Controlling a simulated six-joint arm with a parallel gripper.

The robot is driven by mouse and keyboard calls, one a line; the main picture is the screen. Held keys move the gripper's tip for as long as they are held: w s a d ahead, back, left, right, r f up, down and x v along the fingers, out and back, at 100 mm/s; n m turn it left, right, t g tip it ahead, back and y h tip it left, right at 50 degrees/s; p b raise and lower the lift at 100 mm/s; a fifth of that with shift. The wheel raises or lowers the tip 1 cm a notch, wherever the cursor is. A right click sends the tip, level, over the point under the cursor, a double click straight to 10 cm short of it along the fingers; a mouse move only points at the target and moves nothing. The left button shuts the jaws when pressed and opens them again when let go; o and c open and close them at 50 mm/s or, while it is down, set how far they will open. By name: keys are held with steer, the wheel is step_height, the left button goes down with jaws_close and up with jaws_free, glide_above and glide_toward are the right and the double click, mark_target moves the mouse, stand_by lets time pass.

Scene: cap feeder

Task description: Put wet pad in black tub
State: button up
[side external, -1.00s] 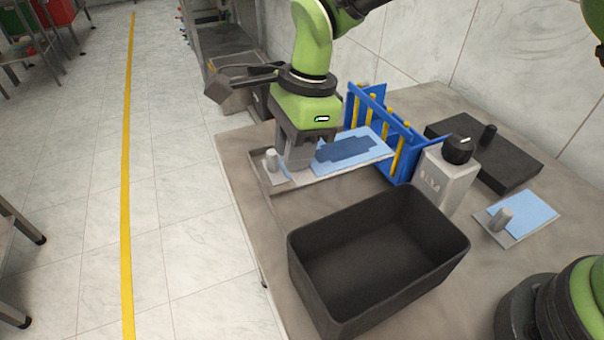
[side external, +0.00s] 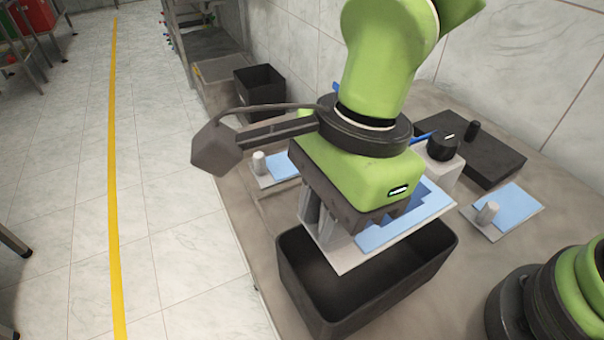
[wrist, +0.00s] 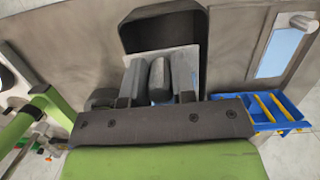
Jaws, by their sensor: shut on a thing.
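My gripper (side external: 318,222) is shut on the grey handle (wrist: 160,78) of the wet pad (side external: 378,240), a pale plate with a light blue face and a darker blue patch. The pad is held flat above the black tub (side external: 300,288), partly over its opening. The tub also shows beyond my fingers in the wrist view (wrist: 142,40), with a dark interior. My gripper body hides part of the pad and the tub's far side.
Another blue pad (side external: 284,168) with a peg lies at the tray on the left. A further blue pad (side external: 515,204) lies on the right.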

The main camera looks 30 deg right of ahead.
mark_target(314, 300)
steer(key=d+x, duration=0.1)
steer(key=x, duration=0.4)
steer(key=d+x, duration=0.1)
steer(key=x, duration=0.4)
steer(key=d+x, duration=0.1)
steer(key=x, duration=0.4)
steer(key=shift+w+f, duration=0.3)
steer(key=shift+f, duration=0.05)
steer(key=o, duration=1.3)
steer(key=shift+o, duration=0.2)
steer(key=a+v, duration=0.2)
steer(key=v, duration=0.7)
steer(key=shift+r, duration=0.6)
steer(key=shift+s+d, duration=0.1)
